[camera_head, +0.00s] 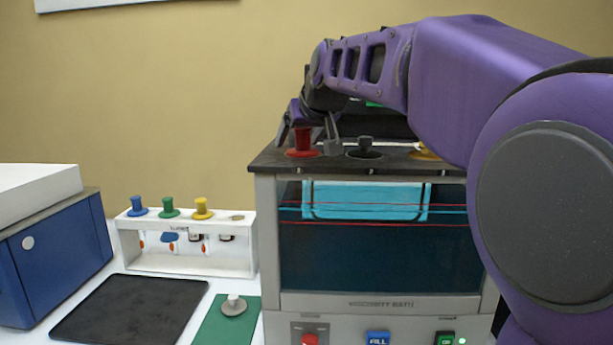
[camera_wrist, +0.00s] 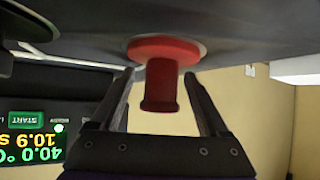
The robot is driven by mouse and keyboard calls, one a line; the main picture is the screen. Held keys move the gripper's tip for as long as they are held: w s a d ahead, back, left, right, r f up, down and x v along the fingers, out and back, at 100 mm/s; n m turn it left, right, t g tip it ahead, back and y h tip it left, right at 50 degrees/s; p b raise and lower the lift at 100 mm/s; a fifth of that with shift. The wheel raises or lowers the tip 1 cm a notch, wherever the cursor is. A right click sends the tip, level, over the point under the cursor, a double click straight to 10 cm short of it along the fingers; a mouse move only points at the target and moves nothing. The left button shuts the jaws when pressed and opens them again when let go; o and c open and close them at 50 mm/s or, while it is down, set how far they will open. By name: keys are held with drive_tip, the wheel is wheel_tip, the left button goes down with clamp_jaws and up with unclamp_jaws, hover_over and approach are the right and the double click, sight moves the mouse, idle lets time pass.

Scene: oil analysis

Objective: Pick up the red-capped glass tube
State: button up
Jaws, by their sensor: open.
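The red cap (camera_head: 302,143) of the tube stands upright in the dark top plate of the viscosity bath. In the wrist view the red cap (camera_wrist: 162,75) lies between the two fingers. The glass part below the cap is hidden in the bath. My gripper (camera_head: 308,135) is at the cap with one finger on each side. In the wrist view my gripper (camera_wrist: 160,85) is open, with a visible gap between each finger and the cap's narrow knob.
The bath (camera_head: 380,300) also holds a black knob (camera_head: 365,148) and a yellow cap (camera_head: 425,153), partly behind my arm. A white rack (camera_head: 190,262) with blue, green and yellow caps stands left. A black mat (camera_head: 130,308) and green pad (camera_head: 215,325) lie in front.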

clamp_jaws()
idle(1.3)
